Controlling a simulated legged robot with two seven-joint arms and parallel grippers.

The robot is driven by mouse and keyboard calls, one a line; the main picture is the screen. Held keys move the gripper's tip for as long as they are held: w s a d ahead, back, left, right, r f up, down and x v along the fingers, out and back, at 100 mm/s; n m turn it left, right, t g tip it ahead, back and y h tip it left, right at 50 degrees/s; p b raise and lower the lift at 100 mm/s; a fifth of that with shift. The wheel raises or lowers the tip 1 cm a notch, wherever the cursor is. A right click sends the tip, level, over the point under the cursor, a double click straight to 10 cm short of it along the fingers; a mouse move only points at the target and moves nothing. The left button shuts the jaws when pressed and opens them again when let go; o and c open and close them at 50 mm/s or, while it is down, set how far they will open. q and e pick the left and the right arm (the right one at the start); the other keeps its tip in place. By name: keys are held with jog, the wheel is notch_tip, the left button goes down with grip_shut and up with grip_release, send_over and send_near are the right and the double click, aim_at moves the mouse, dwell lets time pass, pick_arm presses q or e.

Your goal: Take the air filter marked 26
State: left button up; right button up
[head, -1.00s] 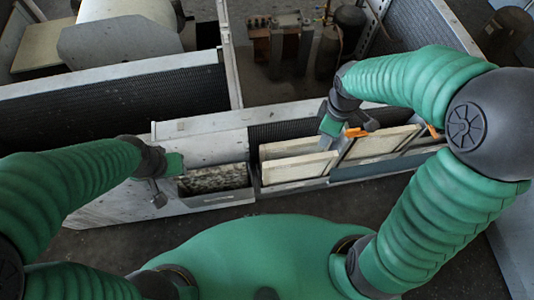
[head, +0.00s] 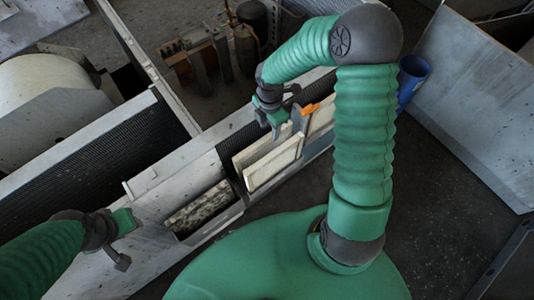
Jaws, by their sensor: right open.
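Pale flat air filters stand in a row in the metal housing's slot, and no number is readable on any of them. One pale filter (head: 272,166) stands in front of another pale panel near the middle. A further pale filter (head: 321,119) shows to the right, partly behind my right arm. A dark-speckled dirty filter (head: 198,208) sits lower in the left bay. My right gripper (head: 274,128) is open just above the top edges of the middle filters; I cannot tell whether it touches them. My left gripper (head: 128,222) is over the housing's left end, its jaws unclear.
Orange clips (head: 310,109) sit by the filters near my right gripper. A metal housing wall (head: 170,175) runs diagonally behind the slot. A blue cylinder (head: 412,78) stands behind my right arm. A large grey panel (head: 475,110) is at right, with dark floor before it.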

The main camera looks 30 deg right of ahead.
aim_at(263, 139)
jog(key=shift+a+f, duration=0.4)
jog(key=shift+a, duration=0.05)
jog(key=a+f, duration=0.3)
jog(key=shift+s+f, duration=0.15)
jog(key=shift+d+f, duration=0.85)
jog(key=shift+d, duration=0.3)
jog(key=shift+c, duration=0.3)
jog(key=shift+d, duration=0.2)
jog(key=shift+c, duration=2.4)
jog(key=shift+a+r, duration=0.2)
jog(key=shift+a, duration=0.45)
grip_shut()
jog(key=shift+a, duration=0.3)
jog(key=shift+d+f, duration=0.15)
jog(key=shift+d, duration=0.4)
pick_arm(q)
jog(key=shift+a+f, duration=0.2)
jog(key=shift+a, duration=0.4)
jog(key=shift+a+f, duration=0.15)
jog(key=shift+a, duration=0.45)
pick_arm(e)
jog(key=shift+a, duration=0.3)
